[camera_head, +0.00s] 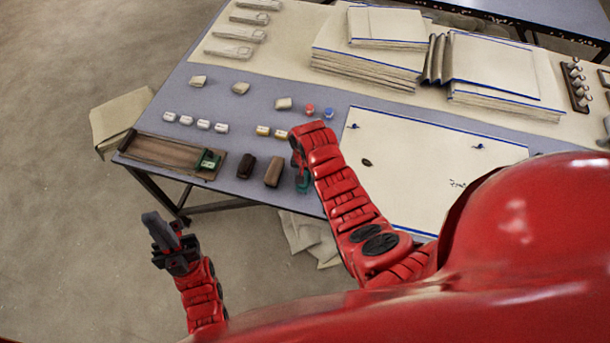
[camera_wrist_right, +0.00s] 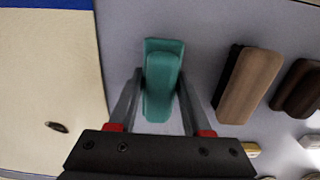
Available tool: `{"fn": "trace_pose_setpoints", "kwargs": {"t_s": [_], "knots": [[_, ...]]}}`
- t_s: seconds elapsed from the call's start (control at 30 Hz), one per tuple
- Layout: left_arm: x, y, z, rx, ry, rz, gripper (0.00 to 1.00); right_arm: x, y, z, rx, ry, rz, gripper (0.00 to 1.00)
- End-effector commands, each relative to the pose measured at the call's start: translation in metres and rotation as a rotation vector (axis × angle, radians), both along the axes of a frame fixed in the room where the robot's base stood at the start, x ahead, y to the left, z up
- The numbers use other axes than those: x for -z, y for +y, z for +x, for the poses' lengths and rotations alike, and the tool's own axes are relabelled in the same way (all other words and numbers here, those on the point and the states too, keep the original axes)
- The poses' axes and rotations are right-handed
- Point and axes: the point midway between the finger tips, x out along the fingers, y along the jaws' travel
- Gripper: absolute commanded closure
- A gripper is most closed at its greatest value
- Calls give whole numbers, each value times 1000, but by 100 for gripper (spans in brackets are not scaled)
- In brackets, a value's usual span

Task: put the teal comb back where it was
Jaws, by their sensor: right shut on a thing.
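The teal comb (camera_wrist_right: 162,82) is a blocky teal piece between the fingers of my right gripper (camera_wrist_right: 161,100), which is shut on it. In the head view part of the comb (camera_head: 304,183) shows below my right gripper (camera_head: 299,163), near the front edge of the table. Whether the comb touches the tabletop is hard to tell. My left gripper (camera_head: 164,228) is off the table's front left side, away from everything; its finger gap is unclear. A brown wooden tray (camera_head: 160,150) lies at the table's left front corner with a dark green block (camera_head: 208,160) at its right end.
A brown block (camera_head: 273,172) and a darker block (camera_head: 246,167) stand between the tray and my right gripper. Small white and yellow pieces lie behind them. A large cream sheet (camera_head: 420,150) with blue edges lies to the right. Stacked cloths (camera_head: 370,60) are at the back.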

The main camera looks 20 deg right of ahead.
Motion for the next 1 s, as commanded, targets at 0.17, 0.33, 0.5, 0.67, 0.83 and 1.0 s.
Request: {"fn": "trace_pose_setpoints", "kwargs": {"t_s": [0.17,0.33,0.5,0.67,0.83,1.0], "knots": [[-2,0,0,0,0,0,100,4,0,1,0,-4,-1,100],[-1,0,0,0,0,0,100,5,0,1,0,-4,0,100],[0,0,0,0,0,0,100,6,0,1,0,-4,0,35],[0,0,0,0,0,0,100,6,0,1,0,-4,0,21],[0,0,0,0,0,0,100,6,0,1,0,-4,0,21],[0,0,0,0,0,0,100,1,0,1,0,-3,1,21]]}}
